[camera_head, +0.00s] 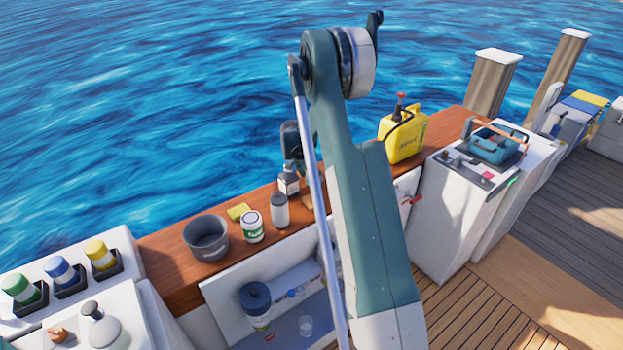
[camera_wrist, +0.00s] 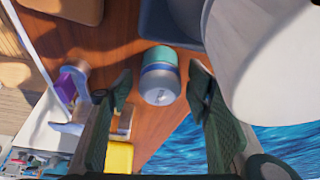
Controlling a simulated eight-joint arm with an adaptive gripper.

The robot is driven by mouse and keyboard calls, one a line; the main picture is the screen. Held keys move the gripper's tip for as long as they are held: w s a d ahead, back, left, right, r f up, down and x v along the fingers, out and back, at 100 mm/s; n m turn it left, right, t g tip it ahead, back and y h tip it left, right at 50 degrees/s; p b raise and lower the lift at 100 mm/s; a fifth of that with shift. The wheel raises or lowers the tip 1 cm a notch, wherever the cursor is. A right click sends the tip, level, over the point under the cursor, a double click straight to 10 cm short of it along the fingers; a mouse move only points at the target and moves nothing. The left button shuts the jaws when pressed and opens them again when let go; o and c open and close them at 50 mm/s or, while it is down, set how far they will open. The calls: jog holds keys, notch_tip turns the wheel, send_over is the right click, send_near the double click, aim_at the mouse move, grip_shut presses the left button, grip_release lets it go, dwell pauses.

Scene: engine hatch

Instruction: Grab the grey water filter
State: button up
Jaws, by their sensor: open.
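In the head view my gripper (camera_head: 293,166) hangs above the wooden counter, partly behind my own arm. A small bottle with a grey-white body (camera_head: 289,184) is just below it. A grey-topped white cylinder (camera_head: 279,211) stands nearer the camera; I cannot tell which of these is the grey water filter. In the wrist view my gripper (camera_wrist: 160,82) is open. A cylinder with a teal end, a blue band and a grey end (camera_wrist: 160,74) shows between its fingers, apparently not gripped. I cannot match it surely to the head view.
A grey bucket (camera_head: 206,238), a white jar with a green label (camera_head: 252,227) and a yellow sponge (camera_head: 238,212) are on the counter. A yellow jerrycan (camera_head: 403,136) stands to the right. An open hatch holds a dark-topped canister (camera_head: 256,300). Water lies behind.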

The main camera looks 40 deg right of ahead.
jog(key=shift+c, duration=0.6)
jog(key=c, duration=1)
jog(key=shift+o, duration=0.2)
jog(key=shift+r, duration=0.1)
notch_tip(320, 180, up, 18)
jog(key=p, duration=0.2)
